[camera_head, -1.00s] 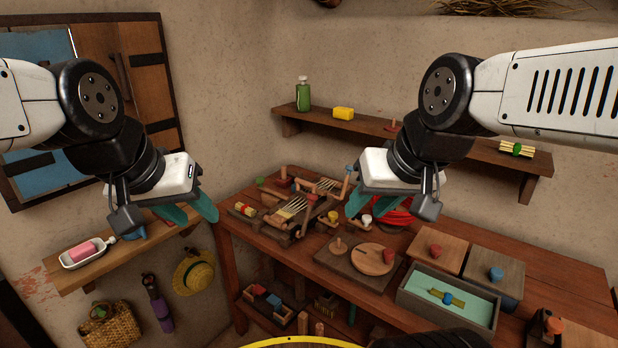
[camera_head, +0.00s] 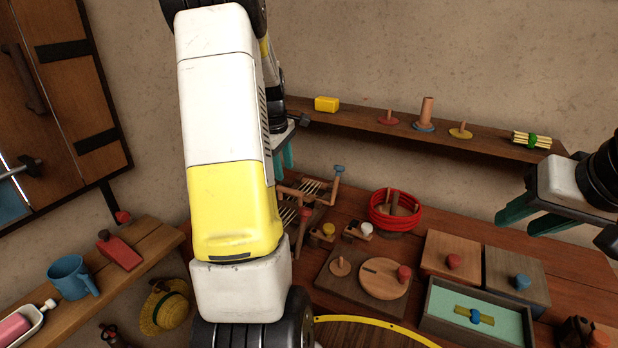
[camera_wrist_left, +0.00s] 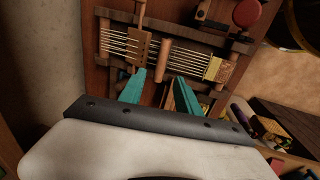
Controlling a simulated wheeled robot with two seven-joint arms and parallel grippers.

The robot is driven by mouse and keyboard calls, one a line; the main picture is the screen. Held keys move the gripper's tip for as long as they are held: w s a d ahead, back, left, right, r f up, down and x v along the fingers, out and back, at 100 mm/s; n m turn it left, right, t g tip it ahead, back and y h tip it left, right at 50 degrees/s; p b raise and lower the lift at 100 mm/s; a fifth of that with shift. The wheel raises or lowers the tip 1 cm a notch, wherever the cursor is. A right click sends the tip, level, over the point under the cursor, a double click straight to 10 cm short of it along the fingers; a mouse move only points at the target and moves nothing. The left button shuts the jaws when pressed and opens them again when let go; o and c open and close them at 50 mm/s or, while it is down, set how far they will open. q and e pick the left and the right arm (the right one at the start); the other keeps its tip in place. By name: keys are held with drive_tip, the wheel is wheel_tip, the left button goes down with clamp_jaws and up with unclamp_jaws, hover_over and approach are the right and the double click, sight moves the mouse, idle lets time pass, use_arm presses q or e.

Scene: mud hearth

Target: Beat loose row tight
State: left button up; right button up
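A small wooden loom (camera_head: 318,190) stands on the table, partly hidden by my left arm in the head view. The left wrist view shows the loom frame (camera_wrist_left: 103,62) with pale warp threads (camera_wrist_left: 120,42), a slotted wooden beater (camera_wrist_left: 143,46), a round bar and a yellow woven strip (camera_wrist_left: 218,69). My left gripper (camera_head: 284,157) is mostly behind my arm; in the left wrist view its teal fingers (camera_wrist_left: 160,92) are apart and empty, pointing at the loom's near side. I cannot tell if they touch it. My right gripper (camera_head: 535,213) is open and empty, at the right above the table.
A red coil (camera_head: 396,222), a round board (camera_head: 384,283), two lidded boxes and a tray (camera_head: 430,322) crowd the table right of the loom. A wall shelf (camera_head: 400,128) runs behind. A side shelf (camera_head: 150,240) with a blue mug (camera_head: 72,277) is at left.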

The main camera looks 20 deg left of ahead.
sight(287, 188)
use_arm(q)
drive_tip(key=f, duration=0.3)
drive_tip(key=w+f, duration=0.1)
drive_tip(key=f, duration=0.3)
drive_tip(key=shift+w+f, duration=0.2)
drive_tip(key=shift+f, duration=0.05)
clamp_jaws()
idle(1.1)
